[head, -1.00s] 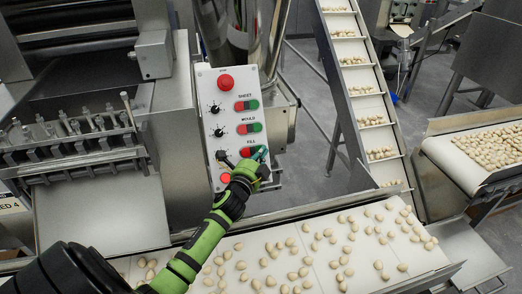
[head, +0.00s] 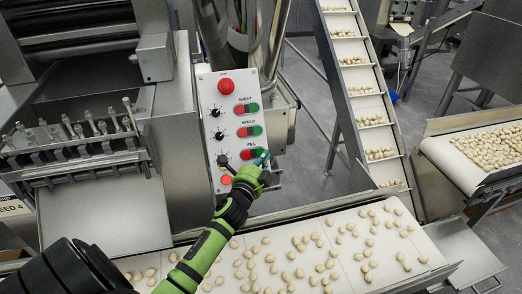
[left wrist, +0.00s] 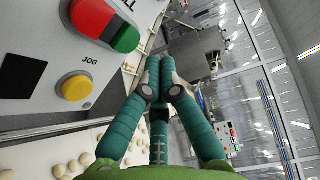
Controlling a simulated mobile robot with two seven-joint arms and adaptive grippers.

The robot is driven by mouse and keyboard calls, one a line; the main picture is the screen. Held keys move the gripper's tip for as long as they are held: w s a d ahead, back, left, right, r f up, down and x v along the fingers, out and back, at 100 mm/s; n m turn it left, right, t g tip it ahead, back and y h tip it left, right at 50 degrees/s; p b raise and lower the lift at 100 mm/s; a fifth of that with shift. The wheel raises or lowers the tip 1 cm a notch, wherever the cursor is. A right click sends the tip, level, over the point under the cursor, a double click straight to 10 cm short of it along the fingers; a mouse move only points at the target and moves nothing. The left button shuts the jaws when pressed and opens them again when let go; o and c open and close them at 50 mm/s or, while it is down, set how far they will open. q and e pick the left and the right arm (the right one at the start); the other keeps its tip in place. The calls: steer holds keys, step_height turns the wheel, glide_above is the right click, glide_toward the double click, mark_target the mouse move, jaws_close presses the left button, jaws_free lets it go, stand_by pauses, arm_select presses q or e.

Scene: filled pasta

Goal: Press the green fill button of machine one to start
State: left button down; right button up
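The white control panel (head: 207,122) stands upright at centre in the head view, with rows labelled SHEET, MOULD and FILL. The green fill button (head: 260,152) is the right half of the red and green FILL pair, partly hidden by my fingertips. In the left wrist view the same green button (left wrist: 126,38) shows at upper left beside its red half (left wrist: 95,16). My left gripper (head: 263,159) is at the button's lower edge. Its teal fingers (left wrist: 158,68) are together and empty, pointing past the button's right side. I cannot tell whether they touch it. My right gripper is out of view.
A yellow JOG button (left wrist: 76,87) sits below the FILL pair. A round red button (head: 226,87) tops the panel. A conveyor with pasta pieces (head: 340,240) runs below my left arm, and an inclined conveyor (head: 361,105) rises to the right. A mould machine (head: 85,150) stands left.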

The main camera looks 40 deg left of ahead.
arm_select(q)
steer(key=shift+s+d+r+p, duration=0.75)
steer(key=shift+s+d+r, duration=0.2)
steer(key=shift+d, duration=0.2)
